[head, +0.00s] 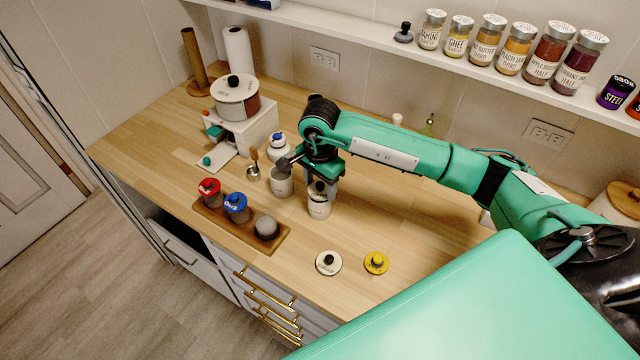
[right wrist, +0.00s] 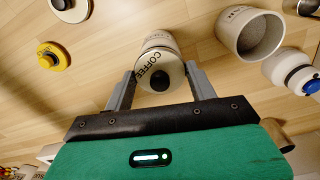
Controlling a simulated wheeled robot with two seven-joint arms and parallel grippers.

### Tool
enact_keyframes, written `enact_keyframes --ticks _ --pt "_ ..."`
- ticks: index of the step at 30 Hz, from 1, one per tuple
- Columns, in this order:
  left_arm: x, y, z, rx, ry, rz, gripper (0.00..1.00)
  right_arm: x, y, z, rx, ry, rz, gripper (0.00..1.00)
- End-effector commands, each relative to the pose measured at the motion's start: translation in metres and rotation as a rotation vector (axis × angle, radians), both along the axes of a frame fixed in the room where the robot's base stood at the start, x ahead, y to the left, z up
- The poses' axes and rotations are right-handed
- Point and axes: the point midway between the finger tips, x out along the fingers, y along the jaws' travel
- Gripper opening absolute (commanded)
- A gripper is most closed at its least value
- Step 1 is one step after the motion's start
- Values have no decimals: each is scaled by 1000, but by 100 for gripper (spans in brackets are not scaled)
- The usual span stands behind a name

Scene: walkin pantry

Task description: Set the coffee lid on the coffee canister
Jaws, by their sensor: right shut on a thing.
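My right gripper (head: 322,188) points down at the middle of the counter. It is shut on the coffee lid (right wrist: 150,76), a cream disc lettered COFFEE with a black knob, which sits between the two fingers. The pale coffee canister (head: 319,209) stands upright directly below the gripper; its side also shows behind the lid in the right wrist view (right wrist: 158,42). The lid is over or at the canister's top; I cannot tell whether they touch. The canister's rim is hidden. My left gripper is not in view.
An open, empty canister (head: 281,184) stands just left, with a blue-topped white jar (head: 279,148) behind it. A wooden tray (head: 251,246) holds several jars. A cream lid (head: 328,263) and a yellow lid (head: 376,263) lie in front. A shelf (head: 375,31) with jars runs behind.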

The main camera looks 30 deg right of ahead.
Motion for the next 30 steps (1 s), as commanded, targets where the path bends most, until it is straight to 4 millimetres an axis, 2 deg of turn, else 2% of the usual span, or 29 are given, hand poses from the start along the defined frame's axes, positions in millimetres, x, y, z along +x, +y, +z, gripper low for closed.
enact_keyframes --ticks 30 --pt "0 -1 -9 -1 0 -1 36 0 0 -1 -1 -1 0 35"
